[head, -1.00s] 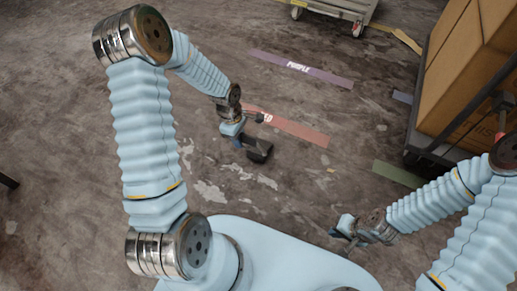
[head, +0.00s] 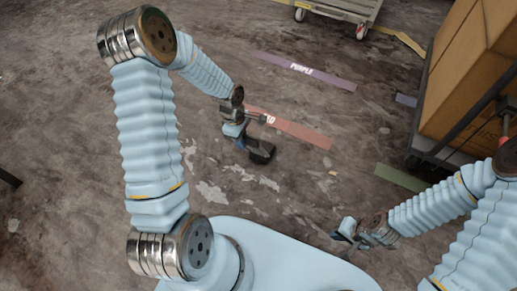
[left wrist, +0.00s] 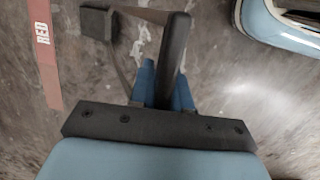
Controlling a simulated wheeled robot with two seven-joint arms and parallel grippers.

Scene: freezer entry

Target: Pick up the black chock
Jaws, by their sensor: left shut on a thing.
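The black chock (head: 262,151) is at my left gripper (head: 238,140), close to the floor; I cannot tell if it touches the floor. In the left wrist view, the blue fingers of my left gripper (left wrist: 164,88) are closed around a dark upright bar of the chock (left wrist: 174,48). A dark block of the chock shows at the upper left there, with a thin brown strip between the two. My right gripper (head: 346,234) is away from the chock, low on the right, and small in the picture; its opening is unclear.
A red floor strip (head: 303,134) lies just beyond the chock, and a purple strip (head: 325,76) farther off. A green strip (head: 400,177) lies at right, near a cart with cardboard boxes (head: 470,80). Another wheeled cart (head: 340,8) stands at the back. Floor at left is mostly clear.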

